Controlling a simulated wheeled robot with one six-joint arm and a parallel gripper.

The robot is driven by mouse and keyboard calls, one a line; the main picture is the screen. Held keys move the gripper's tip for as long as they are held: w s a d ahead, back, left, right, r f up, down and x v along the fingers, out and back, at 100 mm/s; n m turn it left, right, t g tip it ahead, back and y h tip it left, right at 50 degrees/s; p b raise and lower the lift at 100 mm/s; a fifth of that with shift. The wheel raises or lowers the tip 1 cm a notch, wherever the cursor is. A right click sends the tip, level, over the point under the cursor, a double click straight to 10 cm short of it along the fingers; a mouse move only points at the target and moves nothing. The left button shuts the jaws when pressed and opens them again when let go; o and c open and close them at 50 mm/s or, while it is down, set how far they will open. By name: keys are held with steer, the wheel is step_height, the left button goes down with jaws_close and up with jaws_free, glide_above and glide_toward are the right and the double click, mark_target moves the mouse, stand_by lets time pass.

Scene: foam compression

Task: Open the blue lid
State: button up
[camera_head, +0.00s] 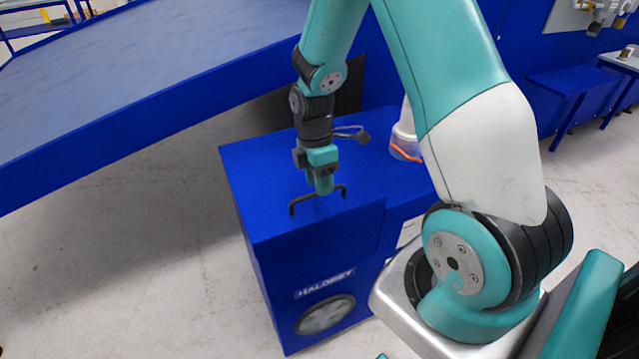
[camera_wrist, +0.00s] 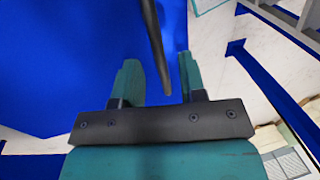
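The blue lid (camera_head: 265,175) is the flat top of a blue box and lies closed, as far as I can see. A dark bar handle (camera_head: 297,204) with bent ends stands on it near the front. My gripper (camera_head: 321,189) points down at the middle of the handle. In the wrist view, the fingers of my gripper (camera_wrist: 158,65) are apart. The dark handle (camera_wrist: 157,45) runs between them, with a gap to the left finger and closer to the right one. The blue lid (camera_wrist: 70,60) fills the left of that view.
The box front (camera_head: 300,270) bears a HALDREY label and a round grille (camera_head: 325,315). A white object with an orange band (camera_head: 405,145) stands at the lid's right, partly behind my arm. A large blue-edged table (camera_head: 160,85) is at upper left. Grey floor (camera_head: 120,260) is clear at left.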

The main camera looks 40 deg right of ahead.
steer(key=shift+s+f, duration=0.1)
steer(key=shift+f, duration=0.45)
jaws_close()
steer(key=shift+r, duration=0.1)
